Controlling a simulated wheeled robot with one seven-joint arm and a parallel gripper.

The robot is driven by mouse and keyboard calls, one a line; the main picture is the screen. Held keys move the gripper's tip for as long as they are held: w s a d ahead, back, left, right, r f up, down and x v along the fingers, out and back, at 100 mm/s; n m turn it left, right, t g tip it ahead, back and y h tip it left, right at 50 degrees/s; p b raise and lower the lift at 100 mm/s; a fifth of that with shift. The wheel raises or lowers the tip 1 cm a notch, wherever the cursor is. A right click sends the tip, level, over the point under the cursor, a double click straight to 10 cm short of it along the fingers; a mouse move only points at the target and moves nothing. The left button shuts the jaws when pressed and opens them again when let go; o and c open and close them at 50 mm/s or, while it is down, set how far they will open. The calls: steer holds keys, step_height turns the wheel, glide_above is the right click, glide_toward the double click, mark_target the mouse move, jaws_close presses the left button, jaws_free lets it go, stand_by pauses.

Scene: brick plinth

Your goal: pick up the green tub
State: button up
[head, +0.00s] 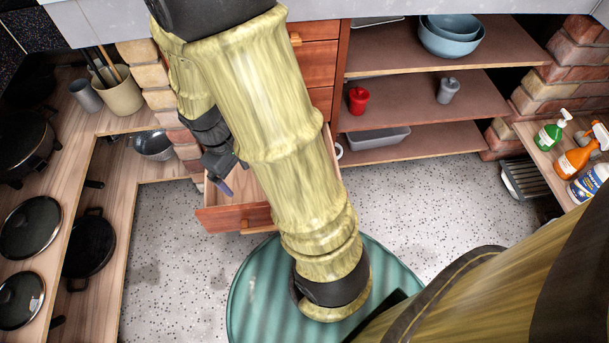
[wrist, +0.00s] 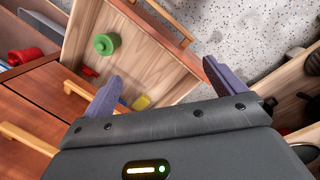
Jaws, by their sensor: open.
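The green tub (wrist: 106,44) is small and round with a knob. It is inside the open wooden drawer (wrist: 160,62), near one side wall, in the wrist view. In the head view the drawer (head: 232,217) is pulled out, and my arm hides the tub. My gripper (wrist: 163,86) is open, with its two purple fingers spread and nothing between them. The tub lies beyond the left finger, apart from it. In the head view my gripper (head: 222,180) hangs at the drawer's left side.
A small yellow item (wrist: 141,102) and a red item (wrist: 88,71) are also in the drawer. A red pot (head: 357,100) and a grey pot (head: 447,90) stand on the shelf to the right. Brickwork (head: 182,145) stands left of the drawer. Speckled floor (head: 160,250) is clear.

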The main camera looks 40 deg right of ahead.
steer(key=w+d+f+n+h+b, duration=0.2)
steer(key=f+n+h, duration=0.2)
steer(key=f, duration=0.3)
steer(key=w+d+f+n+g+h+b, duration=0.1)
steer(key=w+d+f+n+h+b, duration=0.1)
steer(key=f, duration=0.5)
steer(key=w+d+f+n+g+h+b, duration=0.1)
steer(key=w+d+f+n+h+b, duration=0.1)
steer(key=w+d+f+n+h, duration=0.2)
step_height(320, 180, down, 3)
steer(key=shift+d+n+h, duration=0.15)
steer(key=shift+n+h, duration=0.65)
steer(key=shift+n, duration=0.2)
steer(key=shift+w, duration=0.1)
steer(key=b+x, duration=0.2)
steer(key=x, duration=0.1)
steer(key=b+x, duration=0.2)
steer(key=x, duration=0.2)
steer(key=b+x, duration=0.2)
steer(key=x, duration=0.2)
steer(key=shift+f, duration=0.4)
steer(key=shift+d+b, duration=0.35)
steer(key=shift+d, duration=0.2)
